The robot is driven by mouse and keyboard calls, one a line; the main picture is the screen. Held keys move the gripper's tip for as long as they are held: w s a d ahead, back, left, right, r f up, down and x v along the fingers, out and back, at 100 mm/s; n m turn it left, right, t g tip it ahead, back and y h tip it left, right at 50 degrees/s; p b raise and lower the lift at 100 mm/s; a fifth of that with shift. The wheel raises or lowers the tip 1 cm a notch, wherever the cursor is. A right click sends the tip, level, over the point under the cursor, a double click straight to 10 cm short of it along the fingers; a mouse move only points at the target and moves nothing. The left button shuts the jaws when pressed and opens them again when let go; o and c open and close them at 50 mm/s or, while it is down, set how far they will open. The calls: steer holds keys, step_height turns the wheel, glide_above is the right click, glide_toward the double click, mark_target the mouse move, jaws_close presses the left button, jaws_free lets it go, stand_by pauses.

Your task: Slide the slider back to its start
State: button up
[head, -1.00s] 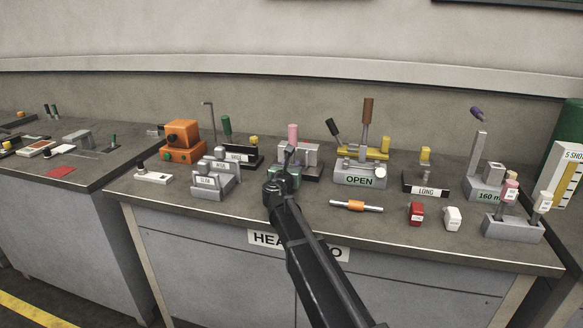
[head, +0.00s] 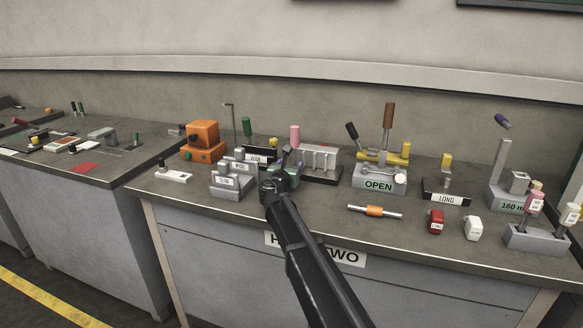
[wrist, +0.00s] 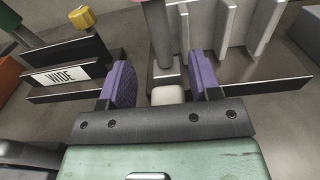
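The slider is a grey post with a pink handle (head: 294,136), standing at the left end of a dark-based fixture with grey upright fins (head: 320,160). In the wrist view its grey post (wrist: 161,45) rises beyond a small pale block (wrist: 168,95). My gripper (wrist: 164,82) is open, its two purple-padded fingers apart, one each side of the block and post. In the head view my arm hides the front of the gripper and part of the fixture.
A "WIDE" plate (wrist: 62,77) with a yellow knob is close to the left finger. In the head view, a fixture labelled OPEN (head: 379,186) stands right of the fins, and a grey stepped holder (head: 232,185) stands left. An orange-banded rod (head: 374,211) lies in front.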

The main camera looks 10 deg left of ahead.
steer(key=s, duration=0.3)
steer(key=s+a, duration=0.1)
steer(key=s, duration=0.3)
steer(key=s+a, duration=0.1)
steer(key=s, duration=0.2)
steer(key=shift+s, duration=0.35)
steer(key=s+d+r+m+g+h+p, duration=0.1)
steer(key=s+d+r+m+g+p, duration=0.2)
steer(key=d+m+p, duration=0.4)
steer(key=s+d+r+m+g+h+p, duration=0.25)
steer(key=d+r+m+p, duration=0.2)
steer(key=d, duration=0.45)
steer(key=s+d+r+m+g+p, duration=0.25)
steer(key=s+d+m+p, duration=0.2)
steer(key=d+p, duration=0.3)
steer(key=s+d+r+m+g+y+p, duration=0.2)
steer(key=s+d+r+m+g+p, duration=0.1)
steer(key=s+m+p, duration=0.3)
steer(key=s+d+r+m+g+y+p, duration=0.2)
steer(key=s+m+p, duration=0.3)
steer(key=s, duration=0.4)
steer(key=s+d+r+m+g+y+p, duration=0.3)
steer(key=s+d+r+m+g+p, duration=0.1)
steer(key=s+m+p, duration=0.2)
steer(key=shift+s+r+m+g+p, duration=0.3)
steer(key=shift+s+m+p, duration=0.1)
steer(key=shift+s, duration=0.3)
